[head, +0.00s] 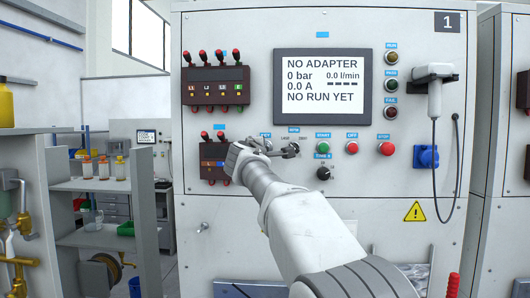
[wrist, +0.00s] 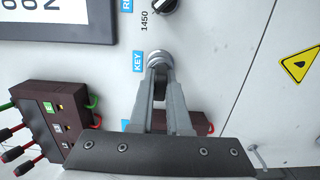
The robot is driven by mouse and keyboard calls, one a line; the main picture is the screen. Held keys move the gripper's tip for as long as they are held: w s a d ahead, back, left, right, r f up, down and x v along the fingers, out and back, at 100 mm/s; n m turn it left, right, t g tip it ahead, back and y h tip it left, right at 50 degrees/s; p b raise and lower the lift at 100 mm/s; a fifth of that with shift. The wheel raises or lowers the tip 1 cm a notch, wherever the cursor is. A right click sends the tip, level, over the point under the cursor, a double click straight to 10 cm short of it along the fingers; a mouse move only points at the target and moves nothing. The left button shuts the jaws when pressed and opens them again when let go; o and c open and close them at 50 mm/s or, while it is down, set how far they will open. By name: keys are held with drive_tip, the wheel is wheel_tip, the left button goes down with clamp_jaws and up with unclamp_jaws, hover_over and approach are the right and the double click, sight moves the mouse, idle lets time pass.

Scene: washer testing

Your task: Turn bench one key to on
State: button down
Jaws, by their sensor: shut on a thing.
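The bench one key switch (wrist: 158,57) is a round metal lock beside a blue KEY label (wrist: 138,61) in the wrist view. My gripper (wrist: 160,78) is shut on the key, its two grey fingers close together at the lock. The fingers cover most of the key, so I cannot tell which way it is turned. In the head view my gripper (head: 270,150) reaches the panel (head: 215,35) marked 1 and hides the key. The screen (head: 322,87) is lit and reads NO ADAPTER, 0 bar and 0.0 A.
A black selector knob (wrist: 163,4) is close to the key. Green start (head: 323,147), red off (head: 352,147) and red stop (head: 386,148) buttons sit to the right. A terminal block (wrist: 70,115) with leads is near my gripper. Another black dial (head: 323,173) sits below the start button.

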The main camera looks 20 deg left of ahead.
drive_tip(key=c, duration=0.8)
unclamp_jaws()
drive_tip(key=shift+s+b, duration=0.3)
drive_tip(key=s+d+b, duration=0.3)
drive_tip(key=s+b, duration=0.5)
drive_tip(key=s, duration=0.9)
drive_tip(key=s+d+f+m+g+h, duration=0.1)
drive_tip(key=d+f+m+g, duration=0.15)
drive_tip(key=d+f, duration=0.4)
drive_tip(key=d+f+m+g+h, duration=0.1)
drive_tip(key=d+f+m+h, duration=0.15)
drive_tip(key=d, duration=0.75)
drive_tip(key=s+d+f+m+g+h, duration=0.1)
drive_tip(key=d+f+m+g, duration=0.15)
drive_tip(key=d+f, duration=0.4)
drive_tip(key=s+d+f+m+g, duration=0.2)
drive_tip(key=s+d+f+m, duration=0.2)
drive_tip(key=s+f, duration=0.3)
drive_tip(key=s+d+f+m+g+y, duration=0.1)
drive_tip(key=s+d+f+m, duration=0.3)
drive_tip(key=s+f, duration=0.4)
drive_tip(key=s+d+f+m+g, duration=0.3)
drive_tip(key=s+d+f+m, duration=0.1)
drive_tip(key=s+f, duration=0.3)
drive_tip(key=shift+s+d+f+y, duration=0.15)
drive_tip(key=shift+s+d+y, duration=0.2)
drive_tip(key=shift+s+d, duration=0.55)
